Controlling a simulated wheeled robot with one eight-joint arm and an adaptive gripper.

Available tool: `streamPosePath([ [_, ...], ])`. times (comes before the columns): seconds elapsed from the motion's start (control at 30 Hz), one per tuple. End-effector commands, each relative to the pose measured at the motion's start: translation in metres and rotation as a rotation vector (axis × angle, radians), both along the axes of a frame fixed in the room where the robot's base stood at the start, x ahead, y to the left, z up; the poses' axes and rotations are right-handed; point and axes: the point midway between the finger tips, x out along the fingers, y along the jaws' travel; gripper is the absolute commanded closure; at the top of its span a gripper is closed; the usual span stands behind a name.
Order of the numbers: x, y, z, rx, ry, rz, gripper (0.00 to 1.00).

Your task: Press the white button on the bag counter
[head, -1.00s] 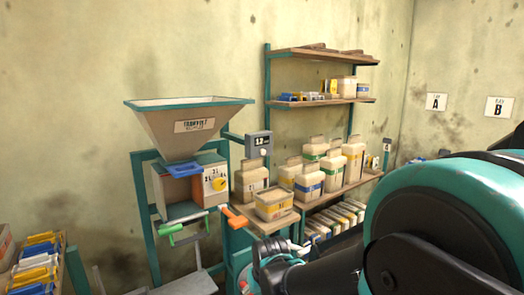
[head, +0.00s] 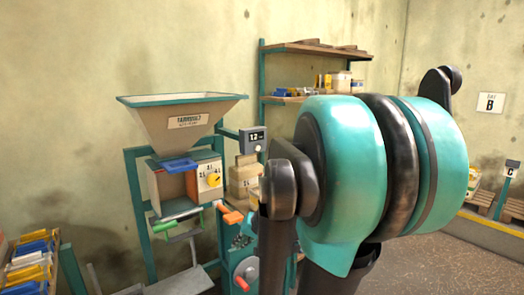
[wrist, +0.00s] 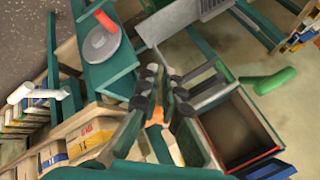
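The bag counter (head: 253,140) is a small grey box with a dark display reading 12, on a post right of the hopper in the head view. Its white button is not clear now; my arm stands close beside the counter's right side. My gripper (wrist: 163,78) shows in the wrist view as two dark fingers with tips close together. It points down over the machine, and the counter is not identifiable there. An orange handle (wrist: 155,115) shows behind the fingers; I cannot tell whether they touch it.
The hopper (head: 183,118) stands left of the counter, with a yellow dial (head: 213,180) and a green handle (head: 178,220) below. The orange handle (head: 229,213) and a red crank knob (head: 242,284) sit near my arm. Shelves (head: 315,48) are behind.

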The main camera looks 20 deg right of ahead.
Motion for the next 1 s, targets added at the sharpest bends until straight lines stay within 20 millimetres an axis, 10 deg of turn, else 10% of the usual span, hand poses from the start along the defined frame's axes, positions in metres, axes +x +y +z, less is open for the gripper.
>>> streamPosePath([
  [0.43, 0.156, -0.145, 0.168, 0.628, -0.334, -0.426, 1.00],
  [0.7, 0.179, -0.222, 0.223, 0.819, -0.468, -0.551, 1.00],
  [1.0, 0.181, -0.230, 0.230, 0.844, -0.485, -0.563, 1.00],
])
